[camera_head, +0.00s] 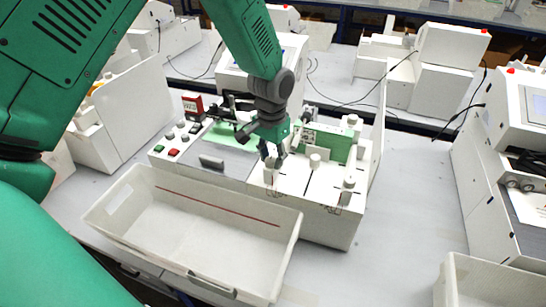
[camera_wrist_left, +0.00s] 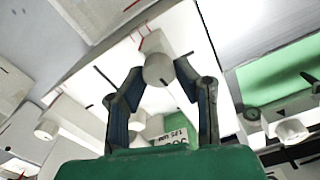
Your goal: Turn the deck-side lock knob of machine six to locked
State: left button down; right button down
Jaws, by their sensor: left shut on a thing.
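The white machine (camera_head: 335,226) stands on the table in the middle of the head view. My left gripper (camera_head: 273,158) reaches down over its deck and is shut on a white round knob (camera_head: 269,176). In the left wrist view, the fingertips (camera_wrist_left: 158,72) close on both sides of this knob (camera_wrist_left: 158,69). Its marking is too small or hidden to read. Other white knobs stand on the deck, one in the middle (camera_head: 315,160) and one at the front right (camera_head: 348,185). My right gripper is not in view.
A large empty white bin (camera_head: 190,274) stands in front of the machine. A control panel with red, green and white buttons (camera_head: 174,152) is at its left. A green plate (camera_head: 328,143) stands upright behind the knobs.

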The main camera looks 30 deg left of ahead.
aim_at(270, 159)
pick_arm(q)
jog(key=shift+s+m, duration=0.1)
jog(key=shift+m, duration=0.5)
jog(key=c, duration=1.3)
grip_release()
jog(key=shift+o, duration=0.2)
jog(key=shift+s+a+r, duration=0.1)
jog(key=shift+s, duration=0.05)
jog(key=shift+r, duration=0.25)
notch_tip(270, 159, up, 11)
jog(key=shift+r, duration=0.15)
